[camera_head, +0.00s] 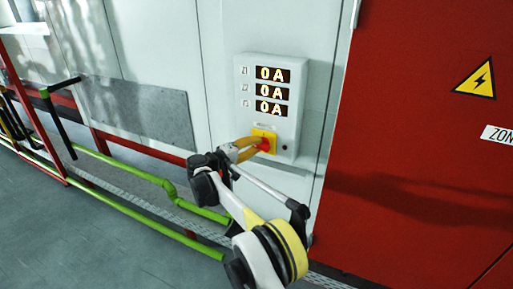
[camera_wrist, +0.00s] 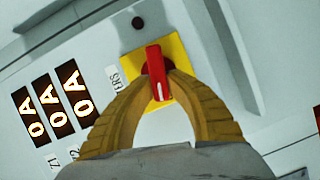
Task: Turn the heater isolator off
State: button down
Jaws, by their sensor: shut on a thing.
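The heater isolator is a red rotary handle (camera_wrist: 156,73) on a yellow square plate (camera_wrist: 131,64), low on a white wall box (camera_head: 286,131). In the head view the red handle (camera_head: 265,145) shows just past my fingertips. My gripper (camera_wrist: 158,82) has its two yellow ribbed fingers shut on the handle, one on each side. In the head view my gripper (camera_head: 257,147) reaches the switch from the lower left. Three displays (camera_head: 272,91) above the switch each read "0A". In the wrist view the handle lies along the picture's vertical, with the box appearing rotated.
A red panel (camera_head: 425,130) with a yellow electrical warning sign (camera_head: 481,77) stands to the right. Green pipes (camera_head: 125,172) and a red rail (camera_head: 140,147) run low along the left. The grey floor (camera_head: 70,245) at lower left is clear.

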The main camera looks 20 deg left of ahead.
jog(key=shift+d+f+n+t+h+b, duration=0.1)
jog(key=shift+f+n+t+h+b, duration=0.15)
jog(key=shift+n, duration=0.3)
jog(key=shift+n+t+h+b, duration=0.15)
jog(key=shift+n+b, duration=0.15)
jog(key=shift+n, duration=0.25)
jog(key=c, duration=1.3)
grip_release()
jog(key=shift+w+d, duration=0.1)
jog(key=shift+c, duration=0.2)
jog(key=v, duration=1.2)
